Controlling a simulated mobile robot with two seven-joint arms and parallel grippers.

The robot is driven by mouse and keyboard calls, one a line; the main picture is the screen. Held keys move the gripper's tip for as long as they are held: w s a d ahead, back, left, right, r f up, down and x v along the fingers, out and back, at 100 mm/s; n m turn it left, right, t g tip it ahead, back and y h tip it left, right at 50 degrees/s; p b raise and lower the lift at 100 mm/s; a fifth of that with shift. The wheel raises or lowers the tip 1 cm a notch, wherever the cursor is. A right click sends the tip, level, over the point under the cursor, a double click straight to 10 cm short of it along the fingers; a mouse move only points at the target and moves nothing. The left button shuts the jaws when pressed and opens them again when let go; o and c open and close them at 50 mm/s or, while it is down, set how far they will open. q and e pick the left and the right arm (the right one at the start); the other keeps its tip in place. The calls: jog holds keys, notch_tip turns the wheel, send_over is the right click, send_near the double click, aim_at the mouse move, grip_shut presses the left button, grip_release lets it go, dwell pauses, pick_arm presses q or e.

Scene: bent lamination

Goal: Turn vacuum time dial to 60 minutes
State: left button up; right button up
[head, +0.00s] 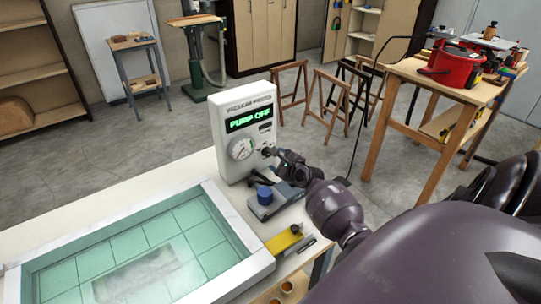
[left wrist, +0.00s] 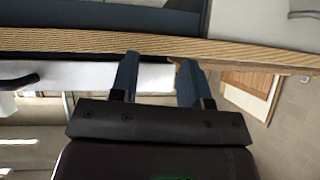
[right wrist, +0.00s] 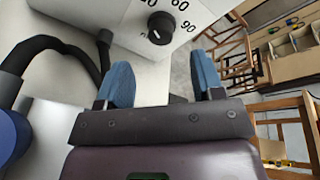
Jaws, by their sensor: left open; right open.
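The vacuum controller (head: 228,115) is a pale box at the back of the bench. Its green display reads "PUMP OFF", with a round gauge below. The black time dial (right wrist: 161,27) is on its face in the right wrist view, with "60" and "90" printed around it. A small white mark shows at its lower left; I cannot tell its exact setting. My right gripper (right wrist: 164,85) is open and empty, with the dial ahead between and beyond its blue fingertips, apart from it. My left gripper (left wrist: 157,80) is open and empty near a wooden edge, outside the head view.
A glass-topped press with a white frame (head: 235,235) fills the bench's front left. A blue-capped item (head: 264,194) and a yellow tool (head: 284,239) lie near my right arm. A black hose (right wrist: 60,50) runs left of the dial. Sawhorses and a wooden table (head: 440,90) stand behind.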

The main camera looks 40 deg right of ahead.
aim_at(269, 154)
jog(key=x, duration=0.4)
jog(key=shift+w, duration=0.1)
pick_arm(q)
jog(key=shift+w+d+r, duration=0.1)
jog(key=shift+w+r, duration=0.15)
jog(key=shift+w, duration=0.15)
pick_arm(e)
jog(key=shift+x, duration=0.95)
jog(key=shift+d, duration=0.1)
jog(key=shift+c, duration=0.2)
jog(key=c, duration=0.9)
pick_arm(q)
jog(key=shift+f, duration=0.1)
pick_arm(e)
jog(key=shift+o, duration=0.2)
